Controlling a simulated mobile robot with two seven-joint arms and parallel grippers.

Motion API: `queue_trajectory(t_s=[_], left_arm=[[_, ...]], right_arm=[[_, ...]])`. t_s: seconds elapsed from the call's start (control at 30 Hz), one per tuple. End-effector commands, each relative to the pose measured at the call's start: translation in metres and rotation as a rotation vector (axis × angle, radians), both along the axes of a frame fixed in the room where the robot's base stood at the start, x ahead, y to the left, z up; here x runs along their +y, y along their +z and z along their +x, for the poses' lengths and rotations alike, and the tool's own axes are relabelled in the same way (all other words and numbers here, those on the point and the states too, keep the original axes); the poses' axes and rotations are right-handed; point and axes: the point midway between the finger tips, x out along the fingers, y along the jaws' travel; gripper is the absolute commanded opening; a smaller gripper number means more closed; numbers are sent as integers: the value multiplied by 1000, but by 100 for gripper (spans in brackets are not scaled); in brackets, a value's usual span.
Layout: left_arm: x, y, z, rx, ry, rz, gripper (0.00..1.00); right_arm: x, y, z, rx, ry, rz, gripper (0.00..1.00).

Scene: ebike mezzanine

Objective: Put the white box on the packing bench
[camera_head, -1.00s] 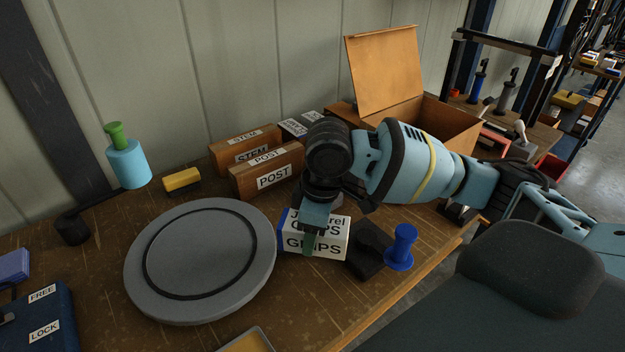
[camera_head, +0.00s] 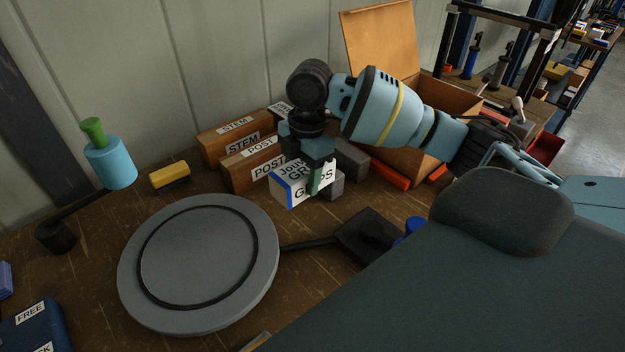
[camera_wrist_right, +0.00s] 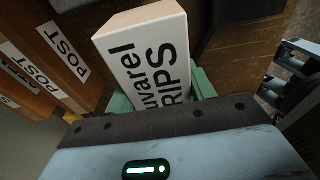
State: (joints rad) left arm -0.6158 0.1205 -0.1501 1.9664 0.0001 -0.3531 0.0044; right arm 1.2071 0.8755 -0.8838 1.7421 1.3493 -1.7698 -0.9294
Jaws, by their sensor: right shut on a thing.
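The white box (camera_head: 297,188) has a blue edge and black lettering reading "GRIPS". My right gripper (camera_head: 318,176) is shut on it, with a green finger against its lettered face. The box appears raised above the wooden bench (camera_head: 335,218), though its exact height is hard to judge. In the right wrist view the white box (camera_wrist_right: 148,62) sits between the green fingers of my right gripper (camera_wrist_right: 165,92), tilted in the picture. My left gripper is not in view. Which bench is the packing bench is not labelled.
A round grey turntable (camera_head: 205,255) lies left of the box. STEM (camera_head: 225,142) and POST (camera_head: 250,165) boxes stand behind, with an open cardboard box (camera_head: 375,50) at the back. A black block with a rod (camera_head: 365,235) lies in front. Another bench (camera_head: 535,100) stands at right.

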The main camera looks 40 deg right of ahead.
Motion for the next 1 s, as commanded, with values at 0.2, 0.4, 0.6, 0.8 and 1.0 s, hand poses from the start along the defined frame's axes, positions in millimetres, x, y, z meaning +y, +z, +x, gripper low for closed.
queue_trajectory(t_s=[0.2,0.4,0.6,0.8,1.0], left_arm=[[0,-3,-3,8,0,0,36],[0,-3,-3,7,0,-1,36],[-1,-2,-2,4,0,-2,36],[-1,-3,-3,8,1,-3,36],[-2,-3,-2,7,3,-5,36]], right_arm=[[-1,-35,0,4,-2,-1,23],[0,-46,0,1,-1,-1,23],[0,-58,-1,2,-2,-1,23],[0,-88,0,1,-3,-1,23],[0,-95,0,-2,-1,-1,23]])
